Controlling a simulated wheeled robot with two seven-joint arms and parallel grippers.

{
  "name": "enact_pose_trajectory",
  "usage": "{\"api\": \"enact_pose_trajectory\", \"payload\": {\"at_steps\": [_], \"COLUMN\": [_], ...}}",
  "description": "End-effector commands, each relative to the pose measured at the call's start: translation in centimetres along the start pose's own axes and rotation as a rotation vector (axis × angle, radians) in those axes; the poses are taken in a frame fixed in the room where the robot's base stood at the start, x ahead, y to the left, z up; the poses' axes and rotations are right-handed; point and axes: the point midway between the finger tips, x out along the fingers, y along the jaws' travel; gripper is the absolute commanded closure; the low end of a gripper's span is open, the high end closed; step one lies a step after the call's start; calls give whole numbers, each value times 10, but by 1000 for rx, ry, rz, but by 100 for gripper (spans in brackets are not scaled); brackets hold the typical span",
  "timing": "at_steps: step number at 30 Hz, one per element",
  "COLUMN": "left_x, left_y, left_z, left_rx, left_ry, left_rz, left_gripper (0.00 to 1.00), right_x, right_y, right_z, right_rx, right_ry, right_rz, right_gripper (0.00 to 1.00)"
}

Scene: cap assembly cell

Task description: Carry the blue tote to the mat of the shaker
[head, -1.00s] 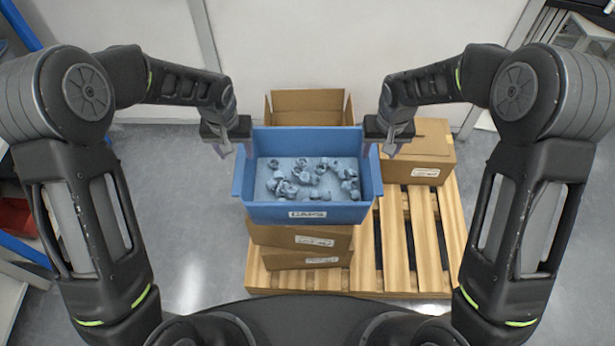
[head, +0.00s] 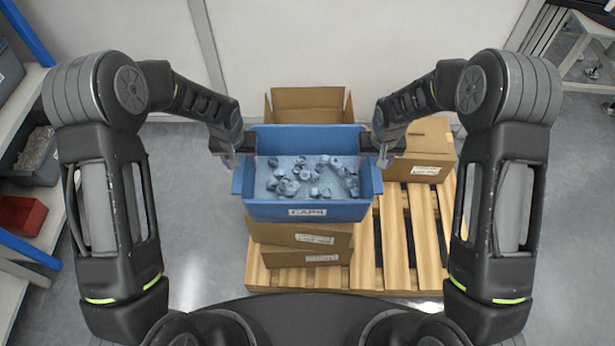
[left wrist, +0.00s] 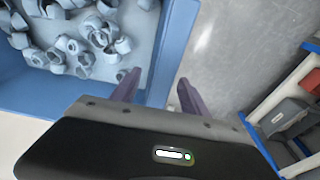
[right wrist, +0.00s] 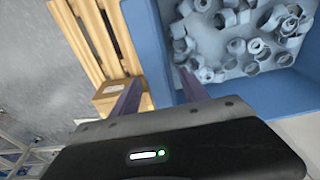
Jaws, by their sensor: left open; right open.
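The blue tote (head: 308,210) is labelled CAPS and holds many loose grey-blue caps (head: 312,177). It stands upright on a stack of cardboard boxes. My left gripper (head: 240,158) is open at the tote's left wall; in the left wrist view the wall (left wrist: 172,50) lies between its fingers (left wrist: 157,93), one inside and one outside. My right gripper (head: 378,158) is open at the right wall; in the right wrist view that wall (right wrist: 150,40) also lies between its fingers (right wrist: 158,90). The shaker and its mat are not in view.
Cardboard boxes (head: 300,236) under the tote rest on a wooden pallet (head: 400,262), with bare slats to the right. A closed box (head: 425,150) stands at right and another box (head: 308,98) behind. Shelves with a red bin (head: 22,215) are at far left. Grey floor (head: 190,240) is clear between.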

Motion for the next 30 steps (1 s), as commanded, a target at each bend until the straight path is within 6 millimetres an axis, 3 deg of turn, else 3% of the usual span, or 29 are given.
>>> {"api": "enact_pose_trajectory", "payload": {"at_steps": [2,21,30], "left_x": [0,0,0], "left_y": [0,0,0], "left_z": [0,0,0], "left_rx": [0,1,1], "left_ry": [0,0,0], "left_rz": [0,0,0], "left_gripper": [47,100,100], "right_x": [0,0,0], "right_y": [0,0,0], "right_z": [0,0,0], "right_rx": [0,-1,-1], "right_ry": [0,0,0], "right_rz": [0,0,0], "right_gripper": [47,100,100]}}
